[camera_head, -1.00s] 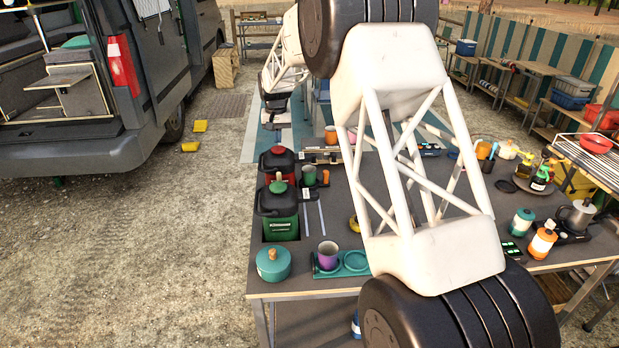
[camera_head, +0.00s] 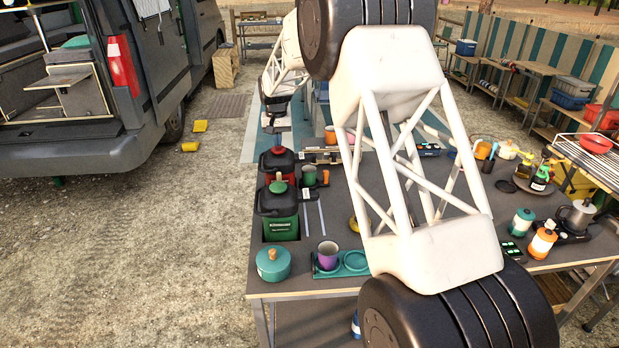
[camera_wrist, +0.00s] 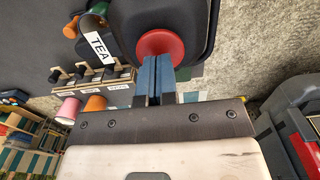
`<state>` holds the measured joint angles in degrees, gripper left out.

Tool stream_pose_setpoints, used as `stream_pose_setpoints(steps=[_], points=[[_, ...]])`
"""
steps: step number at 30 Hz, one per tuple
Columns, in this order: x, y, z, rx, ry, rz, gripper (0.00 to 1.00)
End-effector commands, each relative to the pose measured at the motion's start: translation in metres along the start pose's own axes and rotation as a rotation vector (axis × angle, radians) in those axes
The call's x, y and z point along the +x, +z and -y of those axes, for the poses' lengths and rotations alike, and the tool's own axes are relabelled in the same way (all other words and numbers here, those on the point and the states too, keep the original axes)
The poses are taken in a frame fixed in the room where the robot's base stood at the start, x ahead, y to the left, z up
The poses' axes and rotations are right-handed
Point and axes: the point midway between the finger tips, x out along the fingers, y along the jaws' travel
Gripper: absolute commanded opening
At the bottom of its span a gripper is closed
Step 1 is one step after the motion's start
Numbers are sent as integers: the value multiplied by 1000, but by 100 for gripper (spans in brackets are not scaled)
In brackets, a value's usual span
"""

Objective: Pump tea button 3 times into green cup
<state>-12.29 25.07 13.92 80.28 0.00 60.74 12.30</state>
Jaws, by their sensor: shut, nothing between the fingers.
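The red tea dispenser (camera_head: 272,163) with a black top stands at the back left of the table. The green cup (camera_head: 309,175) is just right of it in the head view. The wrist view shows the round red button (camera_wrist: 160,44) and a white TEA label (camera_wrist: 98,46). A green rim, probably the green cup (camera_wrist: 98,9), is partly cut off at the top. My gripper (camera_wrist: 155,62) is shut and empty, its blue fingertips at the button's edge in the picture. I cannot tell whether they touch it. The cup's inside is not clear.
A green dispenser (camera_head: 281,227) stands in front of the red one. A teal pot (camera_head: 273,264) and a purple cup (camera_head: 328,256) are near the front edge. An orange cup (camera_wrist: 95,103) and a pink cup (camera_wrist: 68,110) show in the wrist view beyond a small labelled rack (camera_wrist: 92,78).

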Motion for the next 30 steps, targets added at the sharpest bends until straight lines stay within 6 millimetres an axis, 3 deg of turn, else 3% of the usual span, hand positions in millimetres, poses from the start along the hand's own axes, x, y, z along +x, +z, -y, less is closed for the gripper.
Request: stream_pose_setpoints(steps=[30], points=[[25,0,0,0,0,0,0]])
